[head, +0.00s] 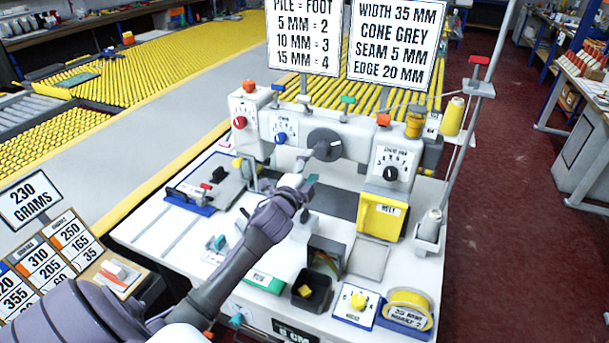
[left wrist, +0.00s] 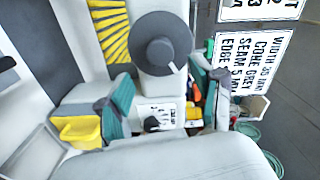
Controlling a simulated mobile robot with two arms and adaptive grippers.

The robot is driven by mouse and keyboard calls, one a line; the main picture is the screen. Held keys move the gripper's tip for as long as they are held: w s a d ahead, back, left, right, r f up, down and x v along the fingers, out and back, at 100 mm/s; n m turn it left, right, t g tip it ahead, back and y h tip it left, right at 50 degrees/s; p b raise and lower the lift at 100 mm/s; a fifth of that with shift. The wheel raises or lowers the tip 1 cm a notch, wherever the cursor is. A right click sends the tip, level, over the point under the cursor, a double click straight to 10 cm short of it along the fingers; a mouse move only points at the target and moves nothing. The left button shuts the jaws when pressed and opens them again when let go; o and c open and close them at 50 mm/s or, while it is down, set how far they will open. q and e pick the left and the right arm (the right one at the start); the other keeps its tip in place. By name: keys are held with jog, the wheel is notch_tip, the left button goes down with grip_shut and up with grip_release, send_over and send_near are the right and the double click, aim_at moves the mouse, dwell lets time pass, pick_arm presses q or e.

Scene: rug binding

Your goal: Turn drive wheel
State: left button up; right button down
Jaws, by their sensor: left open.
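The drive wheel (head: 325,143) is a dark grey disc with a hub on the front of the white sewing machine (head: 352,135). My left gripper (head: 308,172) is in front of the machine, just below and left of the wheel. In the left wrist view its teal-padded fingers (left wrist: 168,98) are spread apart, with the wheel beyond them and nothing between the pads. Whether a fingertip touches the wheel cannot be told. My right gripper is not in view.
A red knob (head: 239,122), a blue knob (head: 281,138) and a black dial (head: 390,173) sit on the machine front. A yellow box (head: 381,216) stands at its right. Signs (head: 395,42) rise above. A black bin (head: 312,290) and a yellow-knobbed selector (head: 357,301) are at the table's front.

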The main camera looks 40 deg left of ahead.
pick_arm(q)
jog(key=shift+v, duration=1.9)
